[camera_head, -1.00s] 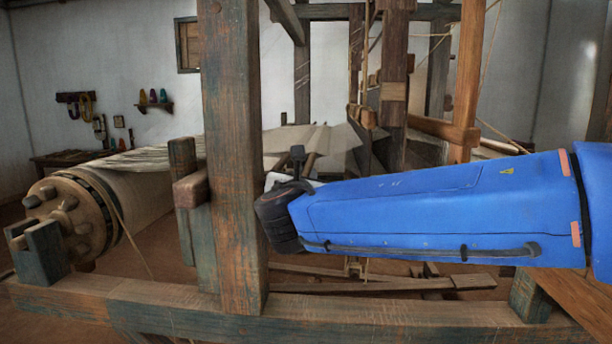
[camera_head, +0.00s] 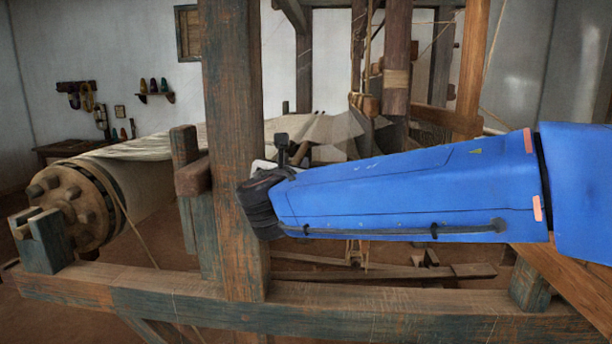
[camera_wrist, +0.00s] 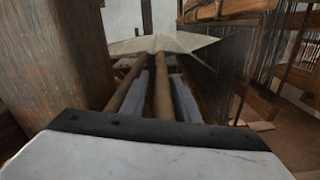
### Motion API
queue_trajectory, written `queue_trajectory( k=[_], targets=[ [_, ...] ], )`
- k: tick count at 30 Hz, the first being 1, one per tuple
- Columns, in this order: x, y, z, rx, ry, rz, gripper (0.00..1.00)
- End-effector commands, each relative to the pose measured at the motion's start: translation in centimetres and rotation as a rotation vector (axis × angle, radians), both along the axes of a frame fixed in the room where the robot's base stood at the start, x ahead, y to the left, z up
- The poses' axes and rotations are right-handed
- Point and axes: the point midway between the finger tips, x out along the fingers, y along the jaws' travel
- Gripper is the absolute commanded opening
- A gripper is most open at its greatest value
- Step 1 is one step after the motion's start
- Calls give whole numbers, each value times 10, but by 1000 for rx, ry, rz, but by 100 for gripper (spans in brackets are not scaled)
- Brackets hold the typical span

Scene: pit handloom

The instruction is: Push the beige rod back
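In the wrist view, two brown-beige rods run away from me towards pale cloth; one is at the left (camera_wrist: 128,92) and one near the middle (camera_wrist: 163,88). I cannot tell which is the task's beige rod. My gripper (camera_wrist: 161,76) has two grey fingers standing apart, one on each side of the middle rod. The left finger lies between the two rods. Contact with the rod is not clear, and the rods' near ends are hidden by the wrist.
A thick wooden post (camera_head: 234,120) stands just left of my wrist; a horizontal beam (camera_head: 300,320) runs across the front. The cloth roller (camera_head: 85,205) is at the left. Pale cloth (camera_head: 340,128) and loom frame posts (camera_head: 397,70) are behind my arm.

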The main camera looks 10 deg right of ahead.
Motion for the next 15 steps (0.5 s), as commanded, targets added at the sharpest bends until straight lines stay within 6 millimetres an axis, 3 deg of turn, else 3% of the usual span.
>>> queue_trajectory(
  k=[12,15],
  targets=[
    [-9,-31,1,0,-2,0,36],
    [-18,-28,1,1,-2,3,36]
  ],
)
